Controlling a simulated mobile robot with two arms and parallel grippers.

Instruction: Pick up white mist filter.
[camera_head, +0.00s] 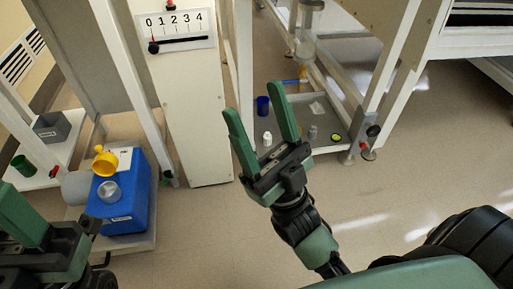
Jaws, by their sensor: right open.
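A small white cylindrical piece (268,138), which looks like the white mist filter, stands on the low shelf under the bench frame. It shows between the fingers of my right gripper (254,99). That gripper is open and empty, its green fingers spread and pointing up the picture. How far it is from the white piece in depth I cannot tell. My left gripper (38,232) is at the lower left edge, partly cut off, and its opening is unclear.
The low shelf (326,143) also holds a dark blue cup (263,105), a grey piece (312,132) and a yellow-green disc (336,137). A blue pump (128,205) with a yellow cap (105,162) stands left. A white numbered panel (178,32) stands behind. Floor at right is clear.

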